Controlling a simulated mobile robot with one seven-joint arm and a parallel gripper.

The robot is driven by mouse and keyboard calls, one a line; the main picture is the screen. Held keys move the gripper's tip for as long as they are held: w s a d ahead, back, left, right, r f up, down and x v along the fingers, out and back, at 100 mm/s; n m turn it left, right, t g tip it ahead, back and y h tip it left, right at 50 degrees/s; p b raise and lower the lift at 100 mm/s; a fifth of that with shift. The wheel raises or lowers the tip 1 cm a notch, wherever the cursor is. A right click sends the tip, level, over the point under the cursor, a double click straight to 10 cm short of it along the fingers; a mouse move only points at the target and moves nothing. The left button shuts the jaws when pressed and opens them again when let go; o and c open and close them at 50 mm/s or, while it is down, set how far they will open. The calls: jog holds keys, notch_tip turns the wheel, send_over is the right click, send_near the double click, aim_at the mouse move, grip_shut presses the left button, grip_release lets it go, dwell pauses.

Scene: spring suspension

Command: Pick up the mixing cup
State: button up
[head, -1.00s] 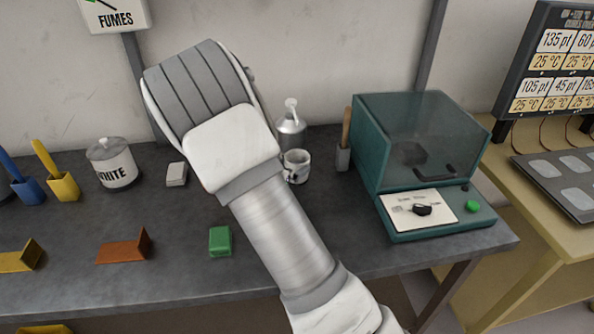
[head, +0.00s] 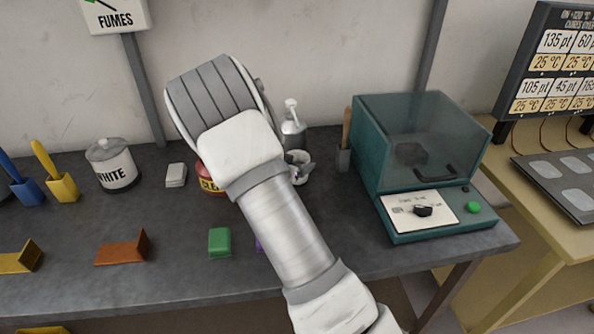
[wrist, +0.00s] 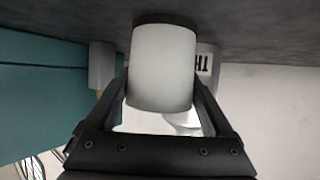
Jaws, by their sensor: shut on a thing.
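The mixing cup (head: 300,168) is a small whitish cup on the dark bench, just right of my forearm in the head view; my arm hides part of it. In the wrist view, which is upside down, the cup (wrist: 162,68) is a plain pale cylinder between the two dark fingers of my gripper (wrist: 163,82). The fingers are shut on its sides. A dark band shows at its end by the bench top. I cannot tell if it still touches the bench. The fingers are mostly hidden in the head view.
A pump bottle (head: 292,127) stands close behind the cup. A brush holder (head: 344,158) and a teal glass-fronted box (head: 420,150) stand to the right. A red can (head: 211,178), partly hidden, and a green block (head: 219,241) lie left.

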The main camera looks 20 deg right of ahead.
jog(key=c, duration=0.4)
jog(key=shift+r, duration=0.1)
jog(key=shift+r, duration=0.15)
